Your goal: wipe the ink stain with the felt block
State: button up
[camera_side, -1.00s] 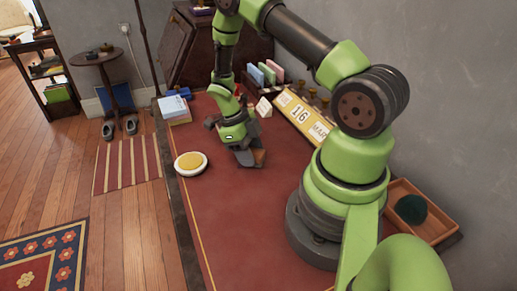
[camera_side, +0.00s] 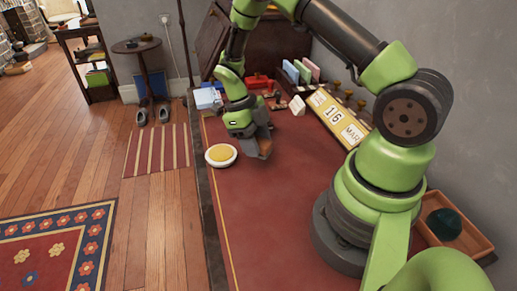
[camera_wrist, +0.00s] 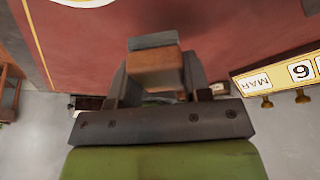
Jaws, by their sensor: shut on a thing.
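My gripper (camera_side: 257,143) is shut on the felt block (camera_side: 264,149), low over the red desk top. In the wrist view the block (camera_wrist: 155,62) is orange-brown with a grey far part, held between both fingers (camera_wrist: 155,75). I cannot tell whether the block touches the desk. I cannot make out the ink stain in either view; it may be hidden under or behind the gripper.
A white round dish with a yellow top (camera_side: 221,155) sits just left of my gripper. A date calendar (camera_side: 335,118), a card rack (camera_side: 300,72) and blue books (camera_side: 208,97) stand behind. A wooden tray (camera_side: 470,240) lies at right. The desk's front middle is clear.

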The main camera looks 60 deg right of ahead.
jog(key=shift+r, duration=2.25)
